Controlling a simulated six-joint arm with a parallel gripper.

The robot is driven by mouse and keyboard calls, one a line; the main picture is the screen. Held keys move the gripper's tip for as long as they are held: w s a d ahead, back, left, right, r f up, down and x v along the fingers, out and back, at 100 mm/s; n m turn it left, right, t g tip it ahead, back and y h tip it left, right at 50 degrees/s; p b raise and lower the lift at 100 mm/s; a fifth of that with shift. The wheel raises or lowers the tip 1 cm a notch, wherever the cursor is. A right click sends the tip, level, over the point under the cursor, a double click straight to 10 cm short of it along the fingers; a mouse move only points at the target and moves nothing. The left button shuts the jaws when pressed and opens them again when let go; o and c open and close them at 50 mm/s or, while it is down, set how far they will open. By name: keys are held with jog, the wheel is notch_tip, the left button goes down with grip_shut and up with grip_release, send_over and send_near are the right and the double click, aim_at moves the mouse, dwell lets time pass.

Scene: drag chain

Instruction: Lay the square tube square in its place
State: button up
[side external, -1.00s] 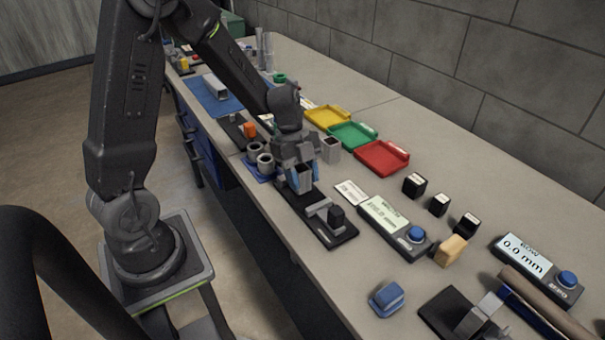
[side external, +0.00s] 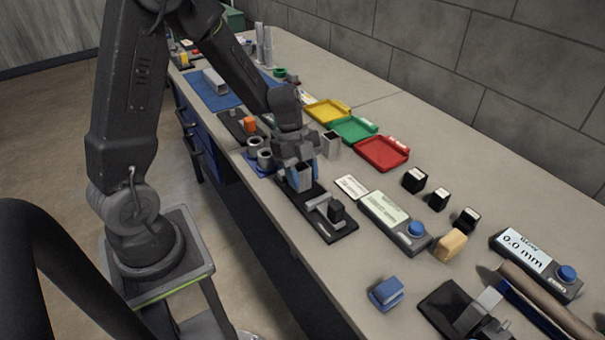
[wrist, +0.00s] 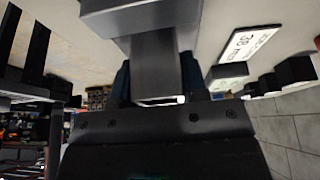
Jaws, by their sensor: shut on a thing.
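My gripper (side external: 301,174) is shut on a grey square tube (side external: 304,182), with its blue fingertips on either side. The tube is at the far end of a black fixture (side external: 342,229) with a grey slide and a dark block. Whether the tube's underside touches the fixture is hidden. In the wrist view, the square tube (wrist: 155,66) sits between the dark fingers of my gripper (wrist: 157,82), with a wider grey block (wrist: 150,17) beyond it. Another grey square tube (side external: 331,144) stands upright just behind my gripper.
Grey round rings (side external: 258,152) on a blue base stand close left of my gripper. A white card (side external: 351,187) and a display box (side external: 393,217) lie to the right. Red (side external: 382,153), green and yellow trays stand behind.

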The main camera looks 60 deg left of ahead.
jog(key=o, duration=1.2)
jog(key=v, duration=1.4)
jog(key=shift+d, duration=0.1)
jog(key=s+d+r+n+t+y, duration=0.1)
jog(key=s+d+r+n+t, duration=0.1)
jog(key=n, duration=0.4)
jog(key=s+d+r+n+t+y, duration=0.1)
jog(key=s+d+r+n+y, duration=0.1)
jog(key=s+d+n, duration=0.3)
jog(key=s+d+r+n+t+y, duration=0.1)
jog(key=s+d+r+n+t, duration=0.1)
jog(key=s+d+n, duration=0.2)
jog(key=shift+s+n+t+y, duration=0.3)
jog(key=shift+s+n, duration=1.2)
jog(key=shift+s, duration=0.1)
